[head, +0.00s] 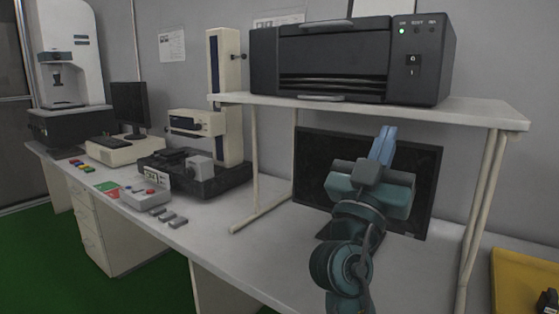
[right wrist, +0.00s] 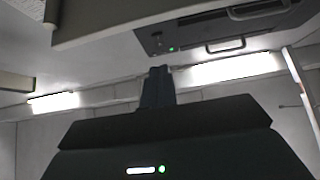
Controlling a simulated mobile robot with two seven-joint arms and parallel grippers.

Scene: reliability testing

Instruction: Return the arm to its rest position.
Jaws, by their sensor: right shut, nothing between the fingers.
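My right gripper (head: 383,143) stands raised over the white bench, in front of the dark monitor and below the front edge of the raised shelf. Its blue fingers are together and point up, with nothing between them. In the right wrist view the closed fingers (right wrist: 157,88) show dark, above the gripper's dark body. My right arm comes up from the bottom of the head view. My left gripper is not in view.
The raised shelf (head: 478,113) carries a black device (head: 335,60) with a green light. A dark monitor (head: 310,170) stands under it. Left on the bench (head: 235,210) are a control box (head: 145,195), test instruments and small parts. A yellow surface (head: 518,280) is at right.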

